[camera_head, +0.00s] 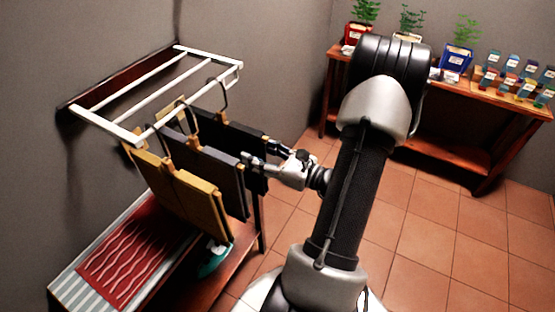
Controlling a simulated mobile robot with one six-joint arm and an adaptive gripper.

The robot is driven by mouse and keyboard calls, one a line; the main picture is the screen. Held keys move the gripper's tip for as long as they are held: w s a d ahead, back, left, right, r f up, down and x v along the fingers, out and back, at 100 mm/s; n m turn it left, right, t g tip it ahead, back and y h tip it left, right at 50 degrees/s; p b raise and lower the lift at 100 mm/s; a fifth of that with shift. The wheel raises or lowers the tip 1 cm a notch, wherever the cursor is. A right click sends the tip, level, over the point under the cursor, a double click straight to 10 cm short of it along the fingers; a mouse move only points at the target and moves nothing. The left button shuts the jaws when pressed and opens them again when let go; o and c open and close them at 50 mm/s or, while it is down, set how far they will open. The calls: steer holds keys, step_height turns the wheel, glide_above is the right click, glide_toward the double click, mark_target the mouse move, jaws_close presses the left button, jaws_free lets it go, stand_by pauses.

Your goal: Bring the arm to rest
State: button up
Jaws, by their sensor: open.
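My gripper (262,153) is at the end of my arm (350,190), which reaches up through the middle of the view and bends back to the left. The gripper points left, with its fingers apart at the right edge of the hanging dark boards or garments. One finger is close to the dark grey hanging piece (212,155); I cannot tell whether they touch. A black piece (225,135) hangs behind it and a mustard yellow piece (180,192) hangs in front.
A white wall rack (155,85) holds the pieces on hooks. Below is a bench (205,300) with a red patterned mat (135,255) and a teal item (213,262). A wooden table (480,98) with potted plants and small boxes stands back right. Tiled floor is clear at right.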

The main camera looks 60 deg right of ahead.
steer(key=s, duration=0.9)
steer(key=shift+s+d, duration=0.4)
